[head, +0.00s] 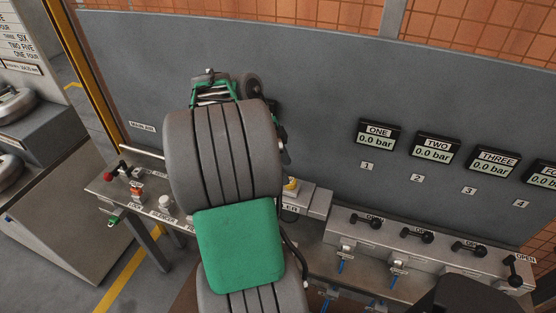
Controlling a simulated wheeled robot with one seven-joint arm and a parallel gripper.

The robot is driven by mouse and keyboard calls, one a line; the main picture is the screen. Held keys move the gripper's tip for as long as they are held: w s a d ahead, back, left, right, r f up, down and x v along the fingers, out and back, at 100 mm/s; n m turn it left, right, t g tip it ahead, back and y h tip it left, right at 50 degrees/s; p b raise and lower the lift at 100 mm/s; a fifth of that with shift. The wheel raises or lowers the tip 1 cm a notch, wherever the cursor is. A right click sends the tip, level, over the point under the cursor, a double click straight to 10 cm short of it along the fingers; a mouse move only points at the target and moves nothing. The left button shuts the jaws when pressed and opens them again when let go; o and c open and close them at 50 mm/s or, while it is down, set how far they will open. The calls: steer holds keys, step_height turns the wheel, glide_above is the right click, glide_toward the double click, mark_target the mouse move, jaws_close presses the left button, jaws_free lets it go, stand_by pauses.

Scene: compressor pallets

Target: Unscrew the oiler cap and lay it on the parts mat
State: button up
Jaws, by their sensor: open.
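My arm fills the middle of the head view. My gripper (213,90) shows only in part above the thick grey arm link; it is open, and its fingertips cannot be made out clearly. A small yellow part (291,186), perhaps the oiler cap, shows just right of my arm on the bench. Below it is a label ending in "LER" (289,208), its start hidden by my arm. My gripper is apart from the yellow part, up and to the left in the picture. I cannot make out the parts mat.
A grey panel (330,70) stands behind the bench. It carries several gauges reading 0.0 bar, such as gauge ONE (378,139). Several black-handled valves (416,236) line the right bench. A red knob (108,177) and a white knob (166,202) are at left.

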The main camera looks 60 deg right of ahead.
mark_target(292, 181)
steer(key=x, duration=0.5)
steer(key=shift+w, duration=0.1)
jaws_close()
steer(key=n+h, duration=0.1)
steer(key=n, duration=0.2)
steer(key=shift+a+r+t, duration=0.15)
steer(key=shift+t, duration=0.15)
steer(key=shift+n+t+h, duration=0.5)
steer(key=shift+n+t, duration=0.2)
steer(key=shift+n, duration=1.5)
steer(key=shift+s+n+t, duration=0.3)
steer(key=shift+n+t, duration=0.1)
steer(key=shift+n, duration=0.6)
steer(key=shift+w+a+n+t+h, duration=0.1)
steer(key=shift+n+t+h, duration=0.2)
steer(key=shift+n, duration=0.5)
